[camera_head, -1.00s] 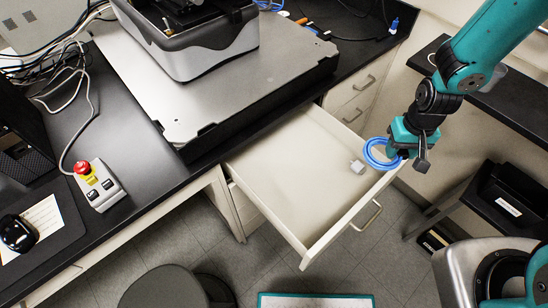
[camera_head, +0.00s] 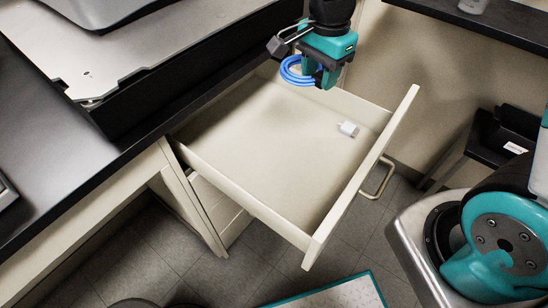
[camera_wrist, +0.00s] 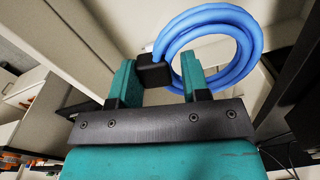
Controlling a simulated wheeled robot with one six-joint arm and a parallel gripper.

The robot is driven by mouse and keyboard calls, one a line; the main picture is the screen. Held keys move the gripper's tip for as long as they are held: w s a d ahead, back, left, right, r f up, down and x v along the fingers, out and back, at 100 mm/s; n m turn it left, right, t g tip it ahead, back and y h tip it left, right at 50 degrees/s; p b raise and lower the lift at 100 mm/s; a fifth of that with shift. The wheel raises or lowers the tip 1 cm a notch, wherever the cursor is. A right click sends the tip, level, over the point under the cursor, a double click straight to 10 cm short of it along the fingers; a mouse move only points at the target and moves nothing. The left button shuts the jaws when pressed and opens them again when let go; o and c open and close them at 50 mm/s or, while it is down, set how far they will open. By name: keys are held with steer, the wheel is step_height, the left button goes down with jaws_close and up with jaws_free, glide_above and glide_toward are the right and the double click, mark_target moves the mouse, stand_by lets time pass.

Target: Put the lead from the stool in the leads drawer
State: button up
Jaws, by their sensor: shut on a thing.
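The lead (camera_head: 288,70) is a coiled blue cable with a black plug block, which shows in the wrist view (camera_wrist: 153,73). My gripper (camera_head: 321,76) is shut on the lead at the black block. In the wrist view, my gripper (camera_wrist: 158,80) has the block between its fingers, and the blue loops hang out to one side. The drawer (camera_head: 265,150) is pulled open, pale and shallow. My gripper and the lead appear at its far edge, near the back right corner. The height above the drawer is hard to tell.
The black bench top (camera_head: 60,170) overhangs the drawer's back left. A black tray-like object (camera_head: 505,135) stands at the right. A teal-edged panel (camera_head: 335,295) is at the bottom.

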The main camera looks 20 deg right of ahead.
mark_target(305, 151)
steer(key=shift+s+a+f+m+b, duration=0.35)
steer(key=shift+s+a+m+b, duration=0.15)
steer(key=shift+m+b, duration=0.6)
steer(key=shift+f, duration=0.4)
step_height(305, 151, down, 19)
steer(key=b, duration=0.3)
steer(key=shift+r, duration=0.15)
steer(key=o, duration=0.9)
